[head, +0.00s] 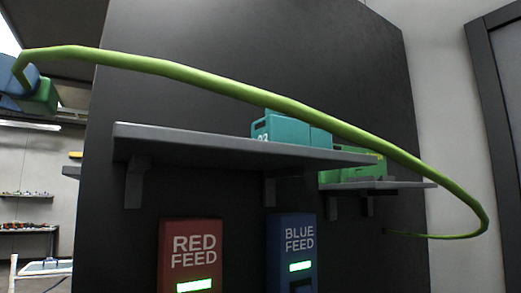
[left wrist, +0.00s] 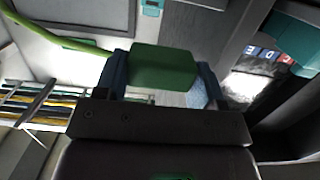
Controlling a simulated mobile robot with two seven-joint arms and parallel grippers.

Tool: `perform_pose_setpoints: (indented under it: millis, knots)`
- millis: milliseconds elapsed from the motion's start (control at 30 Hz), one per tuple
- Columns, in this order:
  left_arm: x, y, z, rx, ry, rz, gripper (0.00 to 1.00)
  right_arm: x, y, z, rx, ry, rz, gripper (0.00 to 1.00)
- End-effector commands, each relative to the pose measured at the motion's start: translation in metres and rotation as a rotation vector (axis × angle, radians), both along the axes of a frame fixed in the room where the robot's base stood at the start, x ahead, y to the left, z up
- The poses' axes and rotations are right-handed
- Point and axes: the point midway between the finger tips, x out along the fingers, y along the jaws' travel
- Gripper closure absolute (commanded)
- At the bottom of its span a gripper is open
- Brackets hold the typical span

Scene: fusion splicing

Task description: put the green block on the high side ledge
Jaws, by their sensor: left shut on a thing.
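My left gripper (head: 22,84), with blue fingers, is at the upper left edge of the head view. It is shut on a green block (head: 43,97), which is partly cut off by the fingers. In the left wrist view the green block (left wrist: 163,67) sits between the two blue fingers. A green cable (head: 200,77) runs from beside the gripper across the head view to the right. A long grey ledge (head: 190,138) on the dark panel lies to the right of the block and lower in the picture. My right gripper is not in view.
A teal block (head: 276,130) stands on the long ledge; the ledge's left part is bare. Another grey ledge (head: 400,185), farther right, holds green blocks (head: 365,170). Below are a red feed box (head: 190,255) and a blue feed box (head: 291,250). The cable passes before the panel.

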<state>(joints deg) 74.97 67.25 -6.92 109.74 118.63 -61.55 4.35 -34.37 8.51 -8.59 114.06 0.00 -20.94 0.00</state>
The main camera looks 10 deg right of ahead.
Motion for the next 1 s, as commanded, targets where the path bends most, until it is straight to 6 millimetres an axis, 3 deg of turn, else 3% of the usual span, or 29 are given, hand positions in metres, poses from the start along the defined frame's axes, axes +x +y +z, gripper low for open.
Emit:
perform_pose_setpoints:
  millis: [100,233,733,1000]
  knots:
    - [-0.01,-0.003,0.008,0.0,-0.001,-0.012,0.61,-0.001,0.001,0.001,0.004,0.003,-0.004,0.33]
    - [-0.008,-0.019,0.01,0.0,0.0,-0.016,0.61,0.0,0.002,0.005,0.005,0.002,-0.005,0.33]
    - [0.023,-0.118,0.01,0.001,-0.002,-0.015,0.61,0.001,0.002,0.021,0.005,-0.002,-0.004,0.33]
    - [0.03,-0.138,0.009,-0.002,0.0,-0.014,0.61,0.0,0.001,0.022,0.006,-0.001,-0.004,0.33]
